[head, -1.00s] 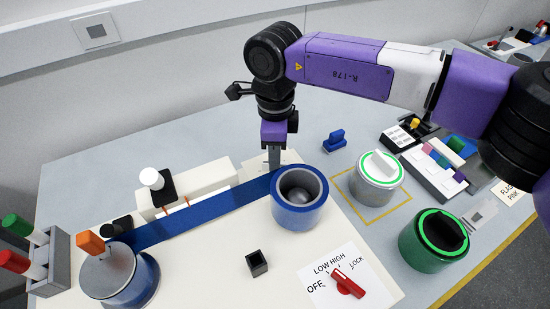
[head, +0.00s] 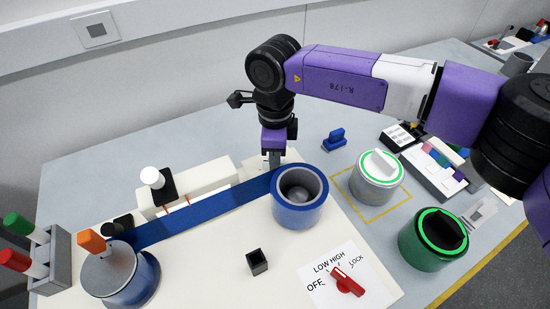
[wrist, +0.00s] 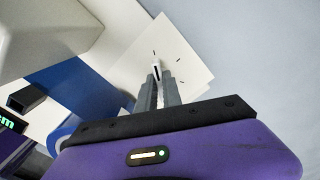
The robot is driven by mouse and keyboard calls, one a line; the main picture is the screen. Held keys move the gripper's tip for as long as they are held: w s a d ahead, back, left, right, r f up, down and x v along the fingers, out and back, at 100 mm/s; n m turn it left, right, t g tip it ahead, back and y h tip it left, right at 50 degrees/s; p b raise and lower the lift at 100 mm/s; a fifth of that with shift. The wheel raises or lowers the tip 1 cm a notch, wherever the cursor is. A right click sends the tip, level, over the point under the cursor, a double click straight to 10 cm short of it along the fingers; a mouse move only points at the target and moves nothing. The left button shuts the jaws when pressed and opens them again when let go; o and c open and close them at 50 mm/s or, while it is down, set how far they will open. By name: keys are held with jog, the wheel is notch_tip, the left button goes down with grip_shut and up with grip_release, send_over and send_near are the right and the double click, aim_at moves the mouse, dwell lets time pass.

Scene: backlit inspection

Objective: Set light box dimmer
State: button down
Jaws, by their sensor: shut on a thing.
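My gripper (head: 274,163) reaches straight down at the back of the pale light box panel (head: 208,240), behind the blue cup. In the wrist view the two grey fingers (wrist: 158,88) are shut on a small white dimmer knob (wrist: 156,68) with a dark mark. The knob sits on a white plate (wrist: 185,55) with a few short dark ticks around it. The fingers cover the knob's lower part, and the head view does not show the knob clearly.
A blue cup (head: 300,212) stands just in front of my gripper. A blue strip (head: 195,212) runs left from it. A red switch (head: 346,282) marked OFF, LOW, HIGH, LOCK is at the front. A grey-green canister (head: 377,184) and a green one (head: 432,250) stand right.

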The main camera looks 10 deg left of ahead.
jog(key=shift+m, duration=0.3)
jog(key=m, duration=0.5)
jog(key=shift+m, duration=0.3)
jog(key=m+p, duration=0.1)
jog(key=m, duration=0.5)
jog(key=shift+r, duration=0.1)
jog(key=m+p, duration=0.1)
jog(key=m, duration=0.5)
jog(key=shift+w+d+m+p, duration=0.1)
jog(key=shift+m+p, duration=0.2)
jog(key=m+p, duration=0.1)
jog(key=m, duration=0.4)
jog(key=c, duration=1.5)
grip_release()
